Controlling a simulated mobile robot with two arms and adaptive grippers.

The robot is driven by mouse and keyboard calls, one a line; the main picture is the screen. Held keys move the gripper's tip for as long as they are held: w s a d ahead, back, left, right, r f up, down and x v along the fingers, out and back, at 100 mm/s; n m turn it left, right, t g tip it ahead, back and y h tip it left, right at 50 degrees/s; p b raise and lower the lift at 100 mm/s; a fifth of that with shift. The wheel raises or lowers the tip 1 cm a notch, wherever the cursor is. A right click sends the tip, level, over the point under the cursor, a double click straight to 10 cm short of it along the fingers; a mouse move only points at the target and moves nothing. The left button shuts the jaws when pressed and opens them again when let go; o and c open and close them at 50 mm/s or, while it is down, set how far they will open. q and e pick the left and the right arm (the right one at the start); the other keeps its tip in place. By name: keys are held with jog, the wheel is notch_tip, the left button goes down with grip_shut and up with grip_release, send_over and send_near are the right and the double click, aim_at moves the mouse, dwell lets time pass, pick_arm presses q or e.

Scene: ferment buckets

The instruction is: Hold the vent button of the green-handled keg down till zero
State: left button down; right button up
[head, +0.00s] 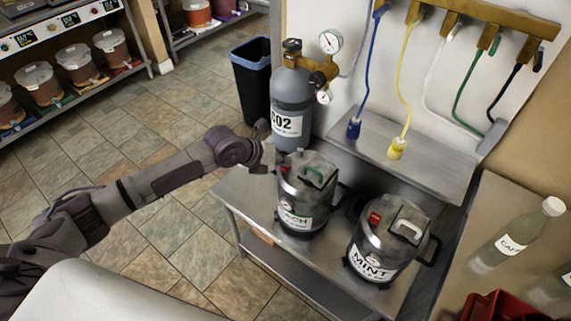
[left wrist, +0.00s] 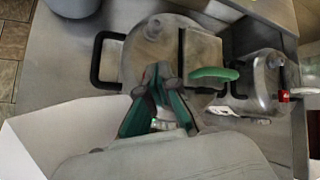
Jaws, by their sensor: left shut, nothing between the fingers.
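The green-handled keg (head: 305,192) stands on a metal bench, with a label reading "ACH", partly cut off. Its green handle (head: 314,177) is on the lid, and its red vent button (head: 284,169) shows at the lid's left edge. My left gripper (head: 273,157) is shut and empty, close beside that button; I cannot tell whether it touches. In the left wrist view the shut fingertips (left wrist: 163,72) are over the keg's lid (left wrist: 150,45), left of the green handle (left wrist: 213,73). That keg's button is not visible there. My right gripper is not in view.
The MINT keg (head: 384,245), with a pale handle and red button, stands close to the right. A grey CO2 cylinder (head: 293,100) with gauges stands behind. Colored hoses hang from a wall rack (head: 480,22). A bottle (head: 515,235) and a red bin (head: 497,306) are at right.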

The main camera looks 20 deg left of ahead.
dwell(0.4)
pick_arm(q)
jog(key=shift+r+p, duration=0.7)
jog(key=shift+r, duration=0.3)
notch_tip(320, 180, up, 5)
jog(key=p, duration=0.3)
jog(key=shift+p, duration=0.35)
